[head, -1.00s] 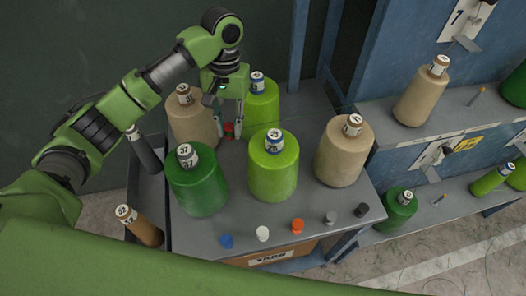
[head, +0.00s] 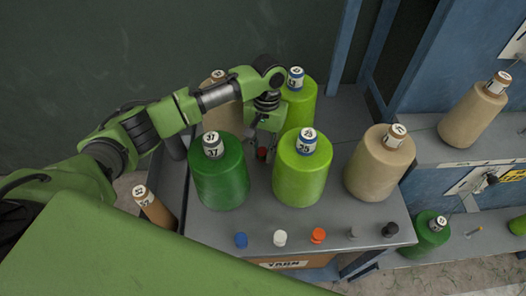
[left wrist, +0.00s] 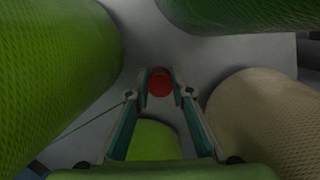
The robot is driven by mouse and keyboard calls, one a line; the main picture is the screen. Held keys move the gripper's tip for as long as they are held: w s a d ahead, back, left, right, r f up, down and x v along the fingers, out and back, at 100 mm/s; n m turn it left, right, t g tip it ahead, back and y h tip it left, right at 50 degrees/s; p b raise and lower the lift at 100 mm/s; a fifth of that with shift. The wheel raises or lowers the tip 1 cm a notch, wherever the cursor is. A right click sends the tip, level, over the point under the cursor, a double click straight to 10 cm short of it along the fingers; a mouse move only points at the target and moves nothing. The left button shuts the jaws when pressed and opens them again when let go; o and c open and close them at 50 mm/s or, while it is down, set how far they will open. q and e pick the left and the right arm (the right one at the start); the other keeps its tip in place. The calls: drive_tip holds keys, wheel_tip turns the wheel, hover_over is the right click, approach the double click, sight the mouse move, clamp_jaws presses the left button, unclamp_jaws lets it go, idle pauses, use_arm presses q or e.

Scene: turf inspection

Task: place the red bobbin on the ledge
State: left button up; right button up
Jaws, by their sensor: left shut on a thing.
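The red bobbin (head: 262,154) is small and stands among the large yarn cones on the grey table (head: 235,222). My left gripper (head: 263,150) reaches down between the cones and is shut on it. In the left wrist view the red bobbin (left wrist: 160,86) sits between the two fingertips (left wrist: 160,78). The cones partly hide the fingers, and I cannot tell whether the bobbin still touches the table. Which surface is the ledge is not clear; a row of small bobbins, including an orange one (head: 318,235), lies along the table's front. My right gripper is not in view.
A dark green cone (head: 219,180), a lime cone (head: 302,178), another lime cone (head: 298,105) and a beige cone (head: 378,172) crowd around the gripper. A beige cone (head: 218,117) stands behind. Blue-framed shelves with cones stand at the right.

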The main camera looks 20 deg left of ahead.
use_arm(q)
drive_tip(key=shift+f, duration=0.5)
drive_tip(key=o, duration=0.9)
drive_tip(key=shift+f, duration=0.1)
